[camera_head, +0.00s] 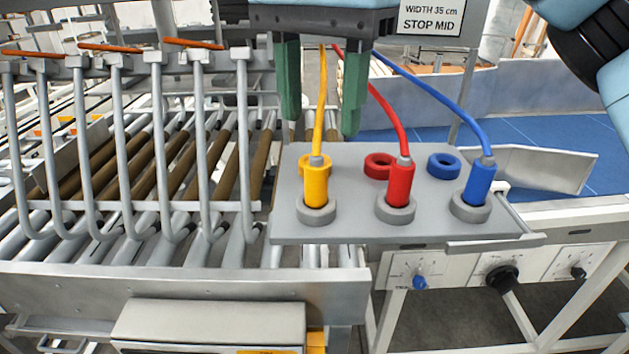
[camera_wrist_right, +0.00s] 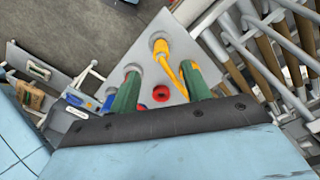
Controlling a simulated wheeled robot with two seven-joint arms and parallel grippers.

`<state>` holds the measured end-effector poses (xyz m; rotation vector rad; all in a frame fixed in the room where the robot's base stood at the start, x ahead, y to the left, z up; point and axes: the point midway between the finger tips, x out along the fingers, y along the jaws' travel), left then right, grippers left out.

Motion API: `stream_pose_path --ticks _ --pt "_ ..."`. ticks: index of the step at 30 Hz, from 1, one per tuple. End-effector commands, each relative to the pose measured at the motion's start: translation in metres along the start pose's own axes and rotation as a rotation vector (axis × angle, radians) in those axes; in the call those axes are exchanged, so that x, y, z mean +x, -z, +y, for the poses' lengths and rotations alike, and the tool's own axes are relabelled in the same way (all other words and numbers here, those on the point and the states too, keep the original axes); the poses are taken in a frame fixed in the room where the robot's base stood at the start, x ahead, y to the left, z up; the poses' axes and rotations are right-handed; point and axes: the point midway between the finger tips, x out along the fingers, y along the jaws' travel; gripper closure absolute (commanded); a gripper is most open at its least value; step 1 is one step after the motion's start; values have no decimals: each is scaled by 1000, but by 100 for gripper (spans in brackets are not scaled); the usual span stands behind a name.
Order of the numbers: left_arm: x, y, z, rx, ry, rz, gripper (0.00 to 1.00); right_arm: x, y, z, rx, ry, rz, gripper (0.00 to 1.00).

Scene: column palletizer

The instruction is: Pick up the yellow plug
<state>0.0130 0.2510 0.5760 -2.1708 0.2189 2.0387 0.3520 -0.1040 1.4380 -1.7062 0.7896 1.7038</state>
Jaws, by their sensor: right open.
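The yellow plug (camera_head: 316,187) stands upright in a grey round socket (camera_head: 316,215) at the left of a grey panel (camera_head: 345,228), its yellow cable rising from the top. In the right wrist view the yellow plug (camera_wrist_right: 163,49) shows beyond the fingers. My right gripper (camera_head: 320,125) is open, with its two green fingers pointing down above and behind the plug; the yellow cable passes across the gap. It also shows in the wrist view (camera_wrist_right: 160,88), with nothing clasped. My left gripper is not in view.
A red plug (camera_head: 400,184) and a blue plug (camera_head: 479,184) stand in sockets to the right, with cables rising past the gripper. Yellow, red (camera_head: 378,166) and blue (camera_head: 444,166) rings lie behind. Curved grey bars (camera_head: 160,150) and rollers fill the left.

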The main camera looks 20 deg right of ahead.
Motion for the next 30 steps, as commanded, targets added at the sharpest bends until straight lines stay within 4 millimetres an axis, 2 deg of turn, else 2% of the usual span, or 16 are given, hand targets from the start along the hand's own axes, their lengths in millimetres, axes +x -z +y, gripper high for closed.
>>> stream_pose_path --ticks 1,5,8,12,18,27,30 --pt "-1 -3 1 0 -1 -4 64 8 1 0 1 -3 1 52" --pt "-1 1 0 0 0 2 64 20 0 0 0 -2 0 52" --pt "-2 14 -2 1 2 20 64 26 0 0 1 -1 0 52" --pt "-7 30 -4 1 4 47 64 43 -2 0 0 -4 1 52" --pt "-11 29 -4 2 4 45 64 70 -4 0 0 -2 -1 52" --pt "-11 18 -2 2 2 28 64 75 -4 0 0 0 -1 52" --pt "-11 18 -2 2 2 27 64 75 -4 0 0 -1 -1 65"
